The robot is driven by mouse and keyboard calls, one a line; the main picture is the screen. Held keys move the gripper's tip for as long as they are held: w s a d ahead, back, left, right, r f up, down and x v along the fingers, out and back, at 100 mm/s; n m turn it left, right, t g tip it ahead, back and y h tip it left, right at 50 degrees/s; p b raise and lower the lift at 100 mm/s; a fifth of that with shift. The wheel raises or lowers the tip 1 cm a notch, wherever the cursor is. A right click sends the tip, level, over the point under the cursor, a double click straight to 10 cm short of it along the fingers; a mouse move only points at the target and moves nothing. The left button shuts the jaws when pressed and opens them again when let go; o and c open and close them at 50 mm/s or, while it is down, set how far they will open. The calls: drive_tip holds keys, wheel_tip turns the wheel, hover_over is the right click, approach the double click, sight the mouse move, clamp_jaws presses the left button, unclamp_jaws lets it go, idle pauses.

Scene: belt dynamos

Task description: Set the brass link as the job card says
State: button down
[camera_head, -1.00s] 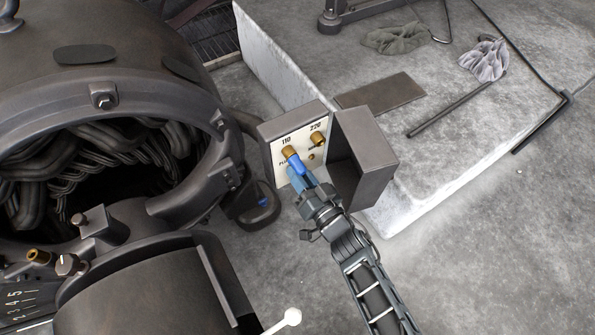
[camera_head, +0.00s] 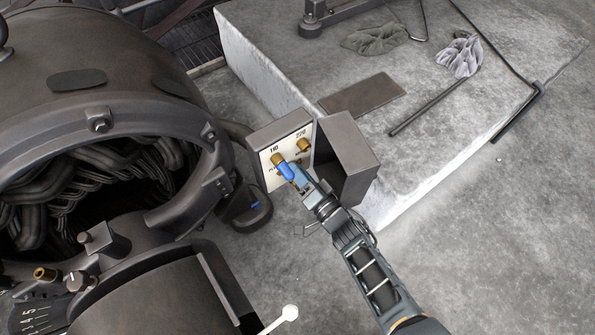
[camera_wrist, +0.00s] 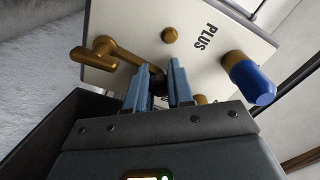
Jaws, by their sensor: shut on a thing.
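The terminal panel (camera_head: 268,172) is a pale plate in a grey box, with 110 and 220 marked above brass posts. My gripper (camera_head: 299,178) is at the panel, just right of the blue sleeve. In the wrist view, the brass link (camera_wrist: 122,54) is a bent bar at the left, running into the jaws (camera_wrist: 160,85). The jaws are closed on its end, which is mostly hidden. PLUS is printed beside a small brass stud (camera_wrist: 170,35). No job card is readable.
The box's open cover (camera_head: 347,158) stands right beside my gripper. The large dynamo housing (camera_head: 90,110) fills the left. A concrete plinth (camera_head: 450,130) behind holds a plate (camera_head: 362,95), a rod (camera_head: 425,106) and rags (camera_head: 458,58).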

drive_tip(key=c, duration=1)
unclamp_jaws()
